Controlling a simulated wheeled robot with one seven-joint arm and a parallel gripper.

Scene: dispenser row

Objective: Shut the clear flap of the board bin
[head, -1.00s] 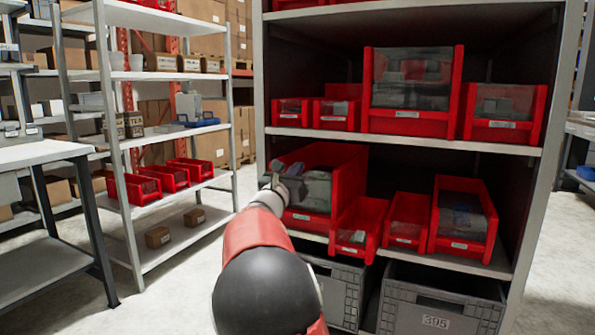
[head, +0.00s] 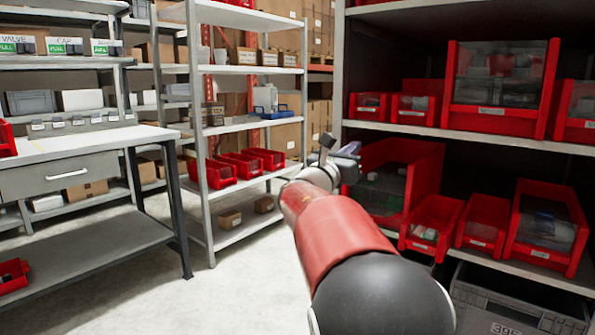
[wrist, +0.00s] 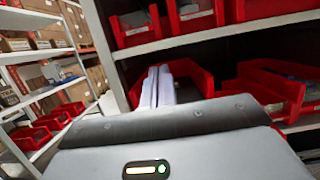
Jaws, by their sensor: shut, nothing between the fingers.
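A large red bin (head: 425,178) stands at the left end of the middle shelf, beside my gripper; I take it for the board bin, though no label on it can be read. Its front shows a dark clear panel (head: 385,195) with something greenish behind it. Whether this flap is fully down I cannot tell. My gripper (head: 327,143) is shut and empty, in front of and left of the bin's front. In the wrist view the shut fingers (wrist: 158,84) point toward the red bin (wrist: 192,72) and hide part of it.
Smaller red bins (head: 432,225) stand to the right on the same shelf, and more on the shelf above (head: 500,88). Grey crates (head: 515,310) are below. A grey rack (head: 205,150) and workbench (head: 75,165) stand left, with open floor between.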

